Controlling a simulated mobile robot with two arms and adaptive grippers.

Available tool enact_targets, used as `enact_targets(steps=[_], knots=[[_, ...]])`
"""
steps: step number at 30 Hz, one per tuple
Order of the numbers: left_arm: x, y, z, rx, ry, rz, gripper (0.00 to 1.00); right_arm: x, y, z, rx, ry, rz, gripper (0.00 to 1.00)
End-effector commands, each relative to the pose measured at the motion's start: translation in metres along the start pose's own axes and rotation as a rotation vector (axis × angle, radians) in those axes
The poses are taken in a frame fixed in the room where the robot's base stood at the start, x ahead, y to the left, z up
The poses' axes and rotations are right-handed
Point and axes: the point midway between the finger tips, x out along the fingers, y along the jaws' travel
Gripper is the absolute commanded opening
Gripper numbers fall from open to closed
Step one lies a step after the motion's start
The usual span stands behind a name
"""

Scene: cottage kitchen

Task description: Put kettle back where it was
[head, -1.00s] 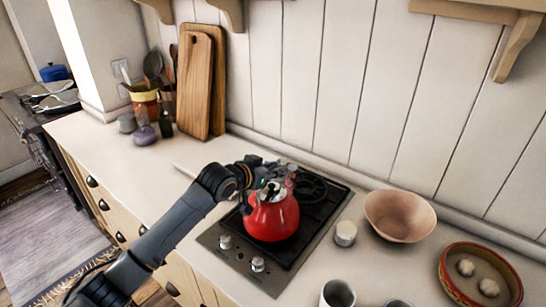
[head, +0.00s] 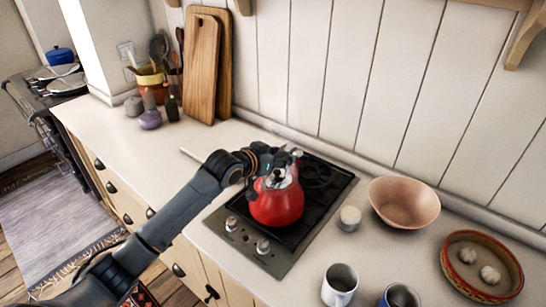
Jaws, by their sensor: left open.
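The red kettle (head: 276,203) stands upright on the black hob (head: 319,215), on its front part nearest the knobs. My left gripper (head: 284,170) is at the top of the kettle, around or beside its handle. The gripper is open; its fingers partly hide the handle and lid, and I cannot tell whether they touch it. My right gripper is not in view.
A small white jar (head: 349,218) and a pink bowl (head: 404,202) stand right of the hob. Two mugs (head: 340,284) (head: 399,297) are at the front, and a red-rimmed dish (head: 449,271) is at the far right. Cutting boards (head: 202,68) lean on the wall. The counter left of the hob is mostly clear.

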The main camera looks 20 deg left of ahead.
Motion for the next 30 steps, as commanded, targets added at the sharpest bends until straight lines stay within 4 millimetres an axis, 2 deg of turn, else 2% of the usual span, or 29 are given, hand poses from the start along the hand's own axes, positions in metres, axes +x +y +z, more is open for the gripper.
enact_targets(steps=[5, 12, 18, 24, 30], knots=[[-0.020, -0.001, 0.002, 0.002, 0.001, -0.001, 0.47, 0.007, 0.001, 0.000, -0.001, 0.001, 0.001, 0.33], [-0.069, -0.001, 0.003, 0.004, 0.002, -0.002, 0.47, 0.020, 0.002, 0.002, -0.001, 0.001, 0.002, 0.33], [-0.103, -0.001, 0.002, 0.003, 0.001, -0.002, 0.47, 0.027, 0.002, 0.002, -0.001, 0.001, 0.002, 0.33], [-0.119, 0.000, 0.000, 0.000, 0.001, -0.001, 0.47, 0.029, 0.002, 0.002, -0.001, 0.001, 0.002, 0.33], [-0.120, 0.000, 0.000, 0.000, 0.001, 0.000, 0.47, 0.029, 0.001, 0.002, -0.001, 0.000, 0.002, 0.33]])
